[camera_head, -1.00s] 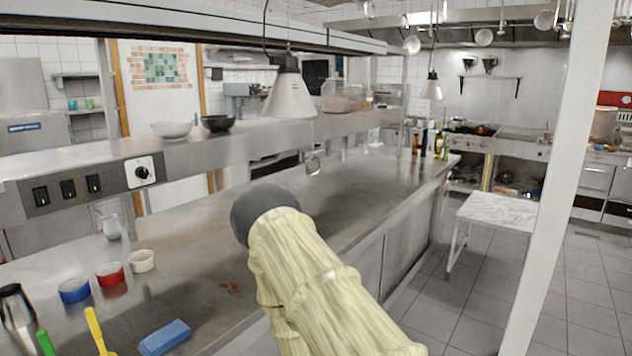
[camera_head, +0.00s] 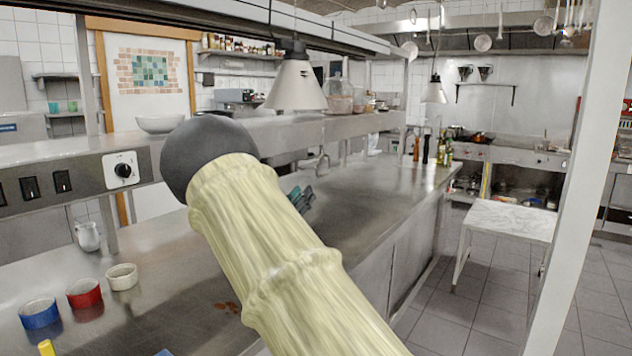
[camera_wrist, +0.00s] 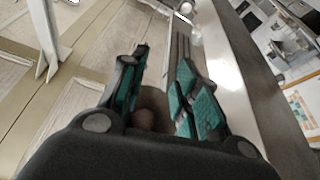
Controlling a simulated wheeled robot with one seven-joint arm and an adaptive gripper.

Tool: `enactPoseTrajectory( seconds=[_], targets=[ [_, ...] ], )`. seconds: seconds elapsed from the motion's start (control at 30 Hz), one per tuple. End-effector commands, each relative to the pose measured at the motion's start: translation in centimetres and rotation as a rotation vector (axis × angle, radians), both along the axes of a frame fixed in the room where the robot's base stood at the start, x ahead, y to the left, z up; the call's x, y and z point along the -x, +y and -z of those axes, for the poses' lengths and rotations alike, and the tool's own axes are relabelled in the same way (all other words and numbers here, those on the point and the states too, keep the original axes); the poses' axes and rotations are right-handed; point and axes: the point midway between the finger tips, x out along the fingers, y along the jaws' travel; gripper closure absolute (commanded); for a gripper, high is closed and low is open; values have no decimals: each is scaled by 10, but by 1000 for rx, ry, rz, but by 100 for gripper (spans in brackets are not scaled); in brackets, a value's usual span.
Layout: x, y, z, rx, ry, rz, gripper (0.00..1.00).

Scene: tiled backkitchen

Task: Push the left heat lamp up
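The left heat lamp (camera_head: 297,85) is a pale metal cone shade with a dark top, hanging above the steel shelf in the head view. A second, smaller-looking heat lamp (camera_head: 434,93) hangs farther back to the right. My arm crosses the middle of the head view and hides most of my gripper. Teal finger pads of my gripper (camera_head: 302,198) show past the arm, lower in the picture than the left lamp. In the wrist view my gripper (camera_wrist: 163,60) has its fingers apart with nothing visibly held between them. I cannot clearly identify the left lamp in the wrist view.
The steel shelf (camera_head: 345,128) runs over the long counter (camera_head: 180,285). A white bowl (camera_head: 160,123) stands on the shelf. Blue (camera_head: 40,314), red (camera_head: 84,294) and white (camera_head: 121,277) small bowls sit on the counter. A white post (camera_head: 570,200) stands at right.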

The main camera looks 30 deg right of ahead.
Motion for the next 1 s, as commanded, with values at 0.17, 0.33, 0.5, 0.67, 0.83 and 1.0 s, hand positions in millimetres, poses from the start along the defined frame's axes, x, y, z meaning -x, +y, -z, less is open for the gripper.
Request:
enactPoseTrajectory(
  seconds=[0.17,0.33,0.5,0.67,0.83,1.0],
  targets=[
    [9,-28,-17,0,-8,13,69],
    [-6,-56,-24,0,-3,18,69],
    [-25,-79,-26,0,5,18,69],
    [-36,-91,-31,-1,6,15,69],
    [-42,-96,-34,0,6,11,69],
    [-44,-98,-33,0,7,11,69]
  ],
)
